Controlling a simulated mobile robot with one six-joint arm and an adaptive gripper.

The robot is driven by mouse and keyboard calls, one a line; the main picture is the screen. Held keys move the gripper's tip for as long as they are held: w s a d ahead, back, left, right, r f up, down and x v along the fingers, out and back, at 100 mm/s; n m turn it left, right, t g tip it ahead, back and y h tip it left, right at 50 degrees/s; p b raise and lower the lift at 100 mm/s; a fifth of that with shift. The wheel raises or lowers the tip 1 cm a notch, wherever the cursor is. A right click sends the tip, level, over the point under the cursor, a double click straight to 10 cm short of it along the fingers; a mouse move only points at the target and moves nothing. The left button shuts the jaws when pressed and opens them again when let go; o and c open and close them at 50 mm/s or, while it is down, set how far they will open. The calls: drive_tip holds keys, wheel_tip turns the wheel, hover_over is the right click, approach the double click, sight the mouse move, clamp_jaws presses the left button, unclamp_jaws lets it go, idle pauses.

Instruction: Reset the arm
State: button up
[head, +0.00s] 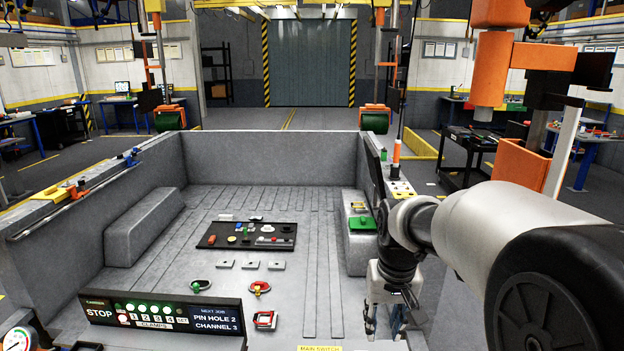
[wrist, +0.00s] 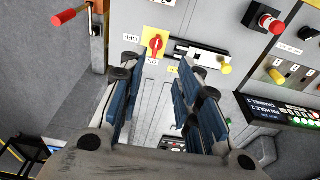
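My arm reaches in from the right side of the head view, with my gripper (head: 385,322) hanging down at the front right of the grey bed (head: 255,145). In the wrist view, my gripper (wrist: 157,85) has its two blue-padded fingers spread apart, with nothing held between them. Past the fingers lies a grey panel with a red and yellow rotary switch (wrist: 156,44) and a slide with a yellow knob (wrist: 224,68). The fingers appear apart from these controls, though the exact distance is hard to tell.
A black tray (head: 217,241) with small parts lies on the bed floor. A control display (head: 165,313) reading "PIN HOLE 2 CHANNEL 3" stands at the front left. The wrist view shows a red push button (wrist: 270,22) and a red-handled lever (wrist: 70,15). The bed's right wall is close to my arm.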

drive_tip(key=s+r+t, duration=0.1)
drive_tip(key=s+r, duration=0.1)
drive_tip(key=s, duration=1)
drive_tip(key=s+r+t, duration=0.2)
drive_tip(key=s, duration=1)
drive_tip(key=shift+s+r, duration=0.3)
drive_tip(key=shift+r, duration=0.1)
drive_tip(key=shift+a, duration=0.2)
